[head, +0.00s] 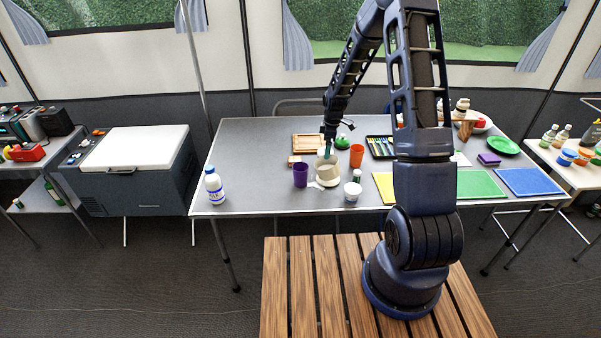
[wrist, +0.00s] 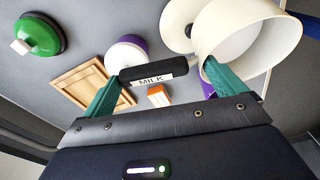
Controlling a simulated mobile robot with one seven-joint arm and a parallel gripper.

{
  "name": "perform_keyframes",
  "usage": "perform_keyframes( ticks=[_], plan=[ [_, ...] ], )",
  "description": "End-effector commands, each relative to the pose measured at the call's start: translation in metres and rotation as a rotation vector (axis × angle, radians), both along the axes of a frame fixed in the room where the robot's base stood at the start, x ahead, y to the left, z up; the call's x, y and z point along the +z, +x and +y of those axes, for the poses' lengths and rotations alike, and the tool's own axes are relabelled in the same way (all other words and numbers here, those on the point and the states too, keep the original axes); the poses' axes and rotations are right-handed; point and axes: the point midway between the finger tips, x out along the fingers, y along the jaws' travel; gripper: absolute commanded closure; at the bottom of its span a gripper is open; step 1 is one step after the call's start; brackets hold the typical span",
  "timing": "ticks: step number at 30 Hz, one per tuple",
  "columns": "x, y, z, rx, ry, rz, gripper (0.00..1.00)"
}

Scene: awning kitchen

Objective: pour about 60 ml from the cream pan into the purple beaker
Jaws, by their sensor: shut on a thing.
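The cream pan (head: 328,173) is at the near middle of the grey table, just right of the purple beaker (head: 300,175). My gripper (head: 327,152) is above the pan. In the wrist view, my gripper's teal fingers (wrist: 168,88) are shut on the pan's dark handle, which has a MILK label. The cream pan (wrist: 245,35) shows at upper right with its pale inside visible. I cannot tell its liquid level or exact tilt. The purple beaker (wrist: 208,90) shows only as a sliver behind the right finger. The beaker stands upright; its inside is hidden.
A wooden tray (head: 308,143) and a green-based item (head: 343,141) lie behind. A white bottle (head: 214,186) stands at the left edge.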

Motion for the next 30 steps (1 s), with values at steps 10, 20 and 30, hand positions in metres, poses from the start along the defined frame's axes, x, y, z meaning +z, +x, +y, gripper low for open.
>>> perform_keyframes(
  ticks=[10,20,30],
  plan=[
    [0.003,-0.002,-0.011,-0.003,0.06,-0.013,0.44],
    [0.004,-0.005,-0.019,-0.002,0.113,-0.023,0.44],
    [0.006,-0.007,-0.027,-0.002,0.166,-0.034,0.44]
  ],
)
